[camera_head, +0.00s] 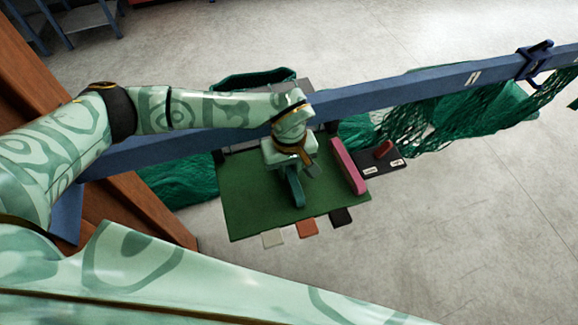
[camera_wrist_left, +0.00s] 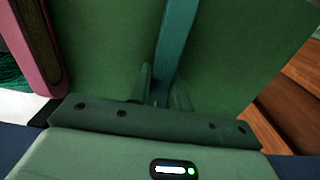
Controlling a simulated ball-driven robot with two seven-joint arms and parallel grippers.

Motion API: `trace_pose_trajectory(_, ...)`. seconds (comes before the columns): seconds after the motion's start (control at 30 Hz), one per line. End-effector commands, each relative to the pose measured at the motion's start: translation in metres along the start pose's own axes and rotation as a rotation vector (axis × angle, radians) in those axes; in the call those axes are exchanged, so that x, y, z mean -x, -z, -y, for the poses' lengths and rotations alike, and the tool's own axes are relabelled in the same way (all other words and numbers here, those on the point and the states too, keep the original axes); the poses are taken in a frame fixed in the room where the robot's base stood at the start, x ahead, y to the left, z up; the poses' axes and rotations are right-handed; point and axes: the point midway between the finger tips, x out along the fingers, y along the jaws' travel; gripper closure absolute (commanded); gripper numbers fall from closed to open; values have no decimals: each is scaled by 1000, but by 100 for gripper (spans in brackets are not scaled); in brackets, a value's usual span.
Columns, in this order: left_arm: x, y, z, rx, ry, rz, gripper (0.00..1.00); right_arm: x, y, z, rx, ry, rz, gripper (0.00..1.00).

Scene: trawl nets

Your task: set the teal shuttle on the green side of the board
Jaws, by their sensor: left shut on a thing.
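The teal shuttle (camera_head: 295,190) is a narrow teal bar. My left gripper (camera_head: 291,168) is shut on it, over the middle of the green board (camera_head: 245,205). In the left wrist view the shuttle (camera_wrist_left: 178,35) runs up from between the fingers (camera_wrist_left: 160,88), with the green surface (camera_wrist_left: 95,45) behind it. Whether the shuttle touches the board I cannot tell. A pink shuttle-like bar (camera_head: 348,165) lies at the board's right edge and also shows in the left wrist view (camera_wrist_left: 35,45). My right gripper is not in view.
A blue beam (camera_head: 400,92) crosses behind the board, with green netting (camera_head: 440,120) hanging from it. A dark labelled plate (camera_head: 383,167) with a red piece (camera_head: 383,149) sits right of the board. White, orange (camera_head: 306,229) and black tabs line its front. Brown wood stands at left.

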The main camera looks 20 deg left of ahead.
Motion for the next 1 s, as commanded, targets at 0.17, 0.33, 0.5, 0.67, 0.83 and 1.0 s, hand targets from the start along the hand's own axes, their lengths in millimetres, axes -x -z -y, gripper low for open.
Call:
trace_pose_trajectory(0.17, -4, 0, 0, 0, 1, -1, 75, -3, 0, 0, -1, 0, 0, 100)
trace_pose_trajectory(0.33, -3, 0, 0, 0, 0, 0, 59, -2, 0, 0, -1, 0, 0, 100)
trace_pose_trajectory(0.5, -2, 0, 0, 0, 0, 0, 59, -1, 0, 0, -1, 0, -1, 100)
trace_pose_trajectory(0.67, 14, 2, -1, -1, -4, -4, 59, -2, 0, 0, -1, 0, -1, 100)
trace_pose_trajectory(0.83, 52, 2, 0, -1, -4, -6, 59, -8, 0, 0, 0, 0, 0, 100)
trace_pose_trajectory(1.0, 90, 1, -1, -1, -3, -5, 59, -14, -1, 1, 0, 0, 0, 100)
